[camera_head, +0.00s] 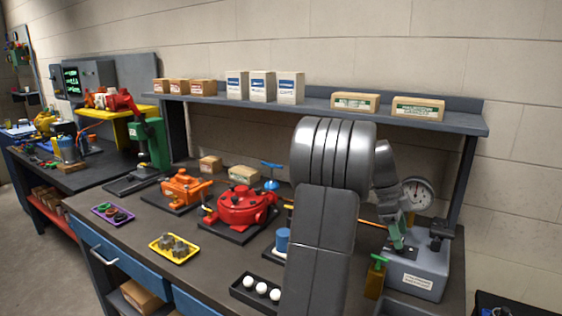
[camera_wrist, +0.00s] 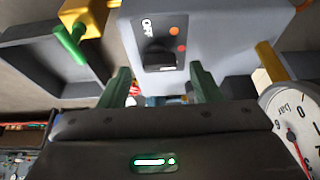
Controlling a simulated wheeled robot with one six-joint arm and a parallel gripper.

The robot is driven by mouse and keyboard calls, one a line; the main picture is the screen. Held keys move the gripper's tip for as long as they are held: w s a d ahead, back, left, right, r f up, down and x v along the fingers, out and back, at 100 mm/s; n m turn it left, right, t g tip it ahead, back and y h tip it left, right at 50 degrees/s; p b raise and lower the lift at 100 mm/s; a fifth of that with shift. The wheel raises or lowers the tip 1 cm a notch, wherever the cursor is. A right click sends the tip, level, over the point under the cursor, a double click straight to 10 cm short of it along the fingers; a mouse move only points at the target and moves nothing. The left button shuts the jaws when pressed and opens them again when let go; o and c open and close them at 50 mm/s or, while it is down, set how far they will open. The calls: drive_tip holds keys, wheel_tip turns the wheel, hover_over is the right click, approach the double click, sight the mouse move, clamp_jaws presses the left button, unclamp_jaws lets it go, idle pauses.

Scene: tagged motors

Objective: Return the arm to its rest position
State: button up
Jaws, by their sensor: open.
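My arm (camera_head: 323,215) rises in front of the workbench in the head view and bends over to the right. My gripper is at its end, beside the grey pressure test unit (camera_head: 415,268) and below its round gauge (camera_head: 417,193). In the wrist view my gripper (camera_wrist: 162,85) shows two green fingers spread apart. The grey unit (camera_wrist: 215,30) with a dark knob (camera_wrist: 160,55) marked OFF lies just beyond them. No held object is visible between the fingers. The gauge (camera_wrist: 295,125) is close at the right of the wrist view.
A shelf (camera_head: 320,103) with boxes runs above the bench. A brass valve with green handle (camera_head: 375,277) stands left of the unit. A red motor (camera_head: 240,207), a yellow tray (camera_head: 174,248) and a black tray with white balls (camera_head: 257,290) are on the bench (camera_head: 135,222).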

drive_tip(key=shift+x, duration=0.9)
drive_tip(key=shift+r, duration=0.1)
